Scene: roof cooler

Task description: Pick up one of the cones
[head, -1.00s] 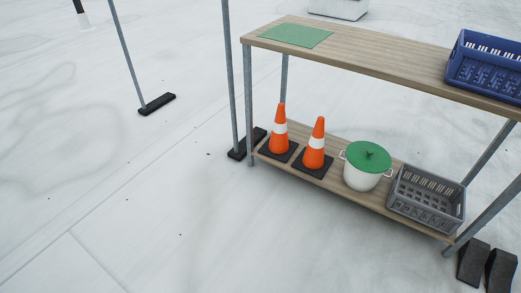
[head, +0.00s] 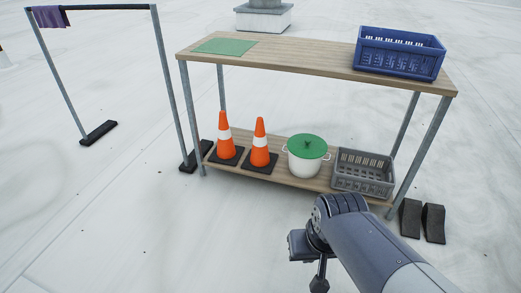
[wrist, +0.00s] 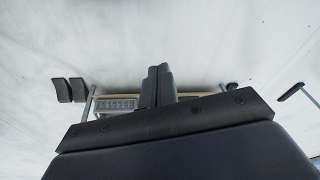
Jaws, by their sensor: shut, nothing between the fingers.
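Two orange cones with white bands and black square bases stand upright on the lower shelf of a wooden table. The left cone (head: 225,138) is near the shelf's left end, and the right cone (head: 260,146) stands beside it, left of a pot. My gripper (head: 319,284) is low in front of the shelf in the head view, to the right of the cones and apart from them. In the wrist view my gripper's two fingers (wrist: 157,87) are together with nothing between them. The cones cannot be made out in the wrist view.
A white pot with a green lid (head: 307,156) and a grey crate (head: 363,174) share the lower shelf (head: 285,177). The tabletop (head: 310,56) holds a green mat (head: 224,46) and a blue crate (head: 399,53). Black wedges (head: 422,221) lie at right. A rack (head: 165,75) stands left. Floor in front is clear.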

